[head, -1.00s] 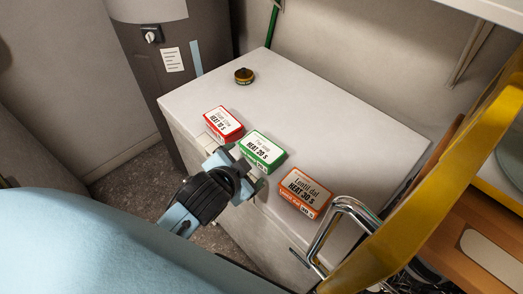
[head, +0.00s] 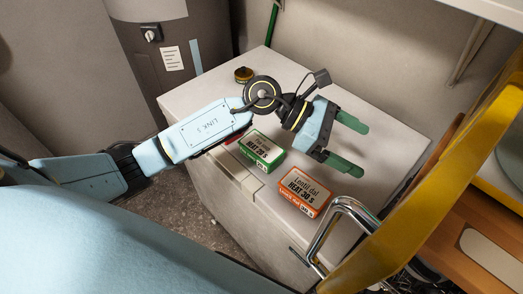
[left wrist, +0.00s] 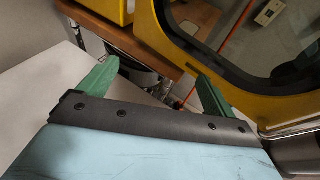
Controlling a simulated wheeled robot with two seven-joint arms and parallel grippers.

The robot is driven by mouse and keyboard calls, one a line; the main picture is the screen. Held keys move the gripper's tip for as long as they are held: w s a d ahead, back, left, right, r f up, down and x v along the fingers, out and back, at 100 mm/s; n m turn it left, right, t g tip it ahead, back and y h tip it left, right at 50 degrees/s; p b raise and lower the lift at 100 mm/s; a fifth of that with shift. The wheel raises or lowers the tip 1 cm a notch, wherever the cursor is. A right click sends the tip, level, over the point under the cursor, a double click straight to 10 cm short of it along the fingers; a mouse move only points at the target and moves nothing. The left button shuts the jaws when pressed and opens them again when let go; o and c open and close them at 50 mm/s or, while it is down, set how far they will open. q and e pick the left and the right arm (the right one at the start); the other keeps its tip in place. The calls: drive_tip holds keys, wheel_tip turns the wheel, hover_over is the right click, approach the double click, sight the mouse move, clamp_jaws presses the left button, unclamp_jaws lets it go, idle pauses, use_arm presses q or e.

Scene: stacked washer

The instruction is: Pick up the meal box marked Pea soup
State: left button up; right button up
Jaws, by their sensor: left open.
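The green meal box (head: 261,149), which reads HEAT 20 S with a name line too small to read surely, lies on the white cabinet top near its front edge. The orange Lentil dal box (head: 304,192) lies to its right. A red box (head: 233,137) is mostly hidden behind my left arm. My left gripper (head: 349,147) is open and empty, above the cabinet top, to the right of the green box and beyond the Lentil dal box. Its green fingers also show spread apart in the left wrist view (left wrist: 152,88), with no meal box between them. My right gripper is out of view.
A small dark round tin (head: 243,75) stands at the back left of the cabinet top (head: 205,95). A yellow frame (head: 430,190) and a chrome rail (head: 345,208) stand at the right. The cabinet's right rear is clear.

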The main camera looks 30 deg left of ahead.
use_arm(q)
drive_tip(key=w+a+f+m+g+y, duration=0.1)
drive_tip(key=w+a+f+m+y, duration=0.1)
drive_tip(key=a+f+m+y, duration=0.35)
drive_tip(key=y, duration=0.9)
hover_over(263, 147)
drive_tip(key=shift+n+g, duration=0.3)
drive_tip(key=shift+n, duration=0.05)
drive_tip(key=f, duration=0.7)
drive_tip(key=shift+w+a+f, duration=0.1)
drive_tip(key=shift+w+a, duration=0.05)
drive_tip(key=shift+a, duration=0.05)
drive_tip(key=shift+d+f+p, duration=0.15)
drive_tip(key=shift+f+p, duration=0.45)
drive_tip(key=shift+f, duration=2.45)
drive_tip(key=c, duration=1.2)
